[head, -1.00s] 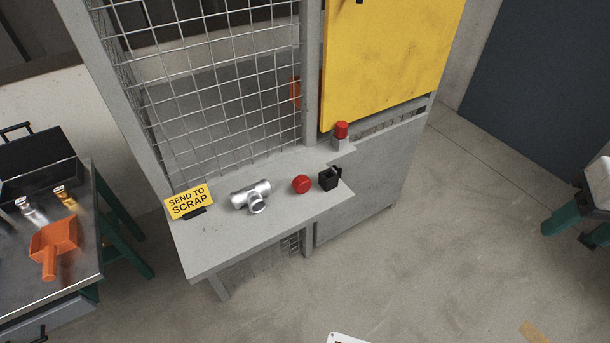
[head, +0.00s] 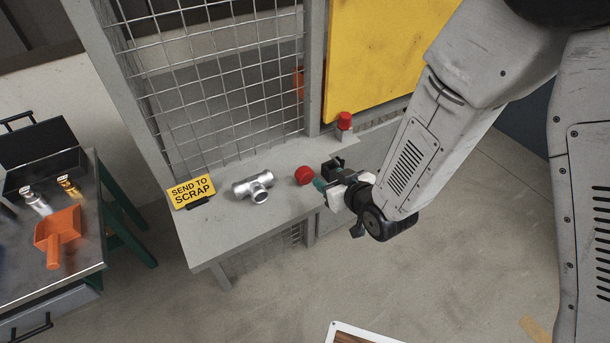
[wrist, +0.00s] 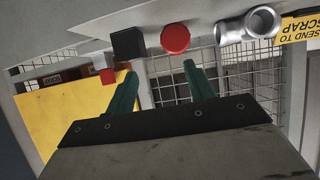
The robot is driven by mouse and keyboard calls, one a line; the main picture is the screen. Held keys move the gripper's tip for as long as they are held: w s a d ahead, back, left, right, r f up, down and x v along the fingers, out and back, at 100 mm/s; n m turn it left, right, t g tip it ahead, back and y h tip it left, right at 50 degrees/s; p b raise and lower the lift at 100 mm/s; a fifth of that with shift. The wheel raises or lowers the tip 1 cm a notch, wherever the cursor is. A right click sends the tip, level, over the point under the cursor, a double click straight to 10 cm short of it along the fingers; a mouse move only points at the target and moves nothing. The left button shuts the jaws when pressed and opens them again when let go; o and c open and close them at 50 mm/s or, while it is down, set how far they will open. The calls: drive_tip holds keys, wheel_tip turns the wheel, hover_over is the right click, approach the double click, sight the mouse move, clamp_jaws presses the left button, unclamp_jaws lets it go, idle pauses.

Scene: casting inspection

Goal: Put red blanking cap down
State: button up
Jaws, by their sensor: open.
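The red blanking cap (head: 304,175) rests on the grey shelf (head: 225,232), between a silver pipe tee and a black block. It also shows in the wrist view (wrist: 175,39), ahead of the fingertips and apart from them. My gripper (head: 321,184) reaches in from the right at the shelf's front right, close to the cap. In the wrist view its two green fingers (wrist: 160,80) are spread with nothing between them.
The silver pipe tee (head: 254,187) and a yellow "SEND TO SCRAP" sign (head: 192,191) are left of the cap. The black block (head: 332,168) is right of it, partly hidden by my gripper. A red-topped post (head: 344,122) and wire mesh (head: 220,80) stand behind.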

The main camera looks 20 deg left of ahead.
sight(308, 177)
drive_tip(key=shift+s+a+f+y, duration=0.4)
drive_tip(key=shift+s+a+f, duration=0.4)
drive_tip(key=shift+a, duration=0.1)
drive_tip(key=shift+w+a+f+n, duration=0.15)
drive_tip(key=shift+a+f+n, duration=0.05)
drive_tip(key=shift+a+n, duration=0.15)
drive_tip(key=x, duration=0.7)
drive_tip(key=shift+d+f, duration=0.1)
drive_tip(key=shift+f, duration=0.1)
drive_tip(key=shift+c, duration=0.3)
drive_tip(key=c, duration=0.7)
drive_tip(key=shift+c, duration=0.2)
drive_tip(key=shift+r, duration=0.15)
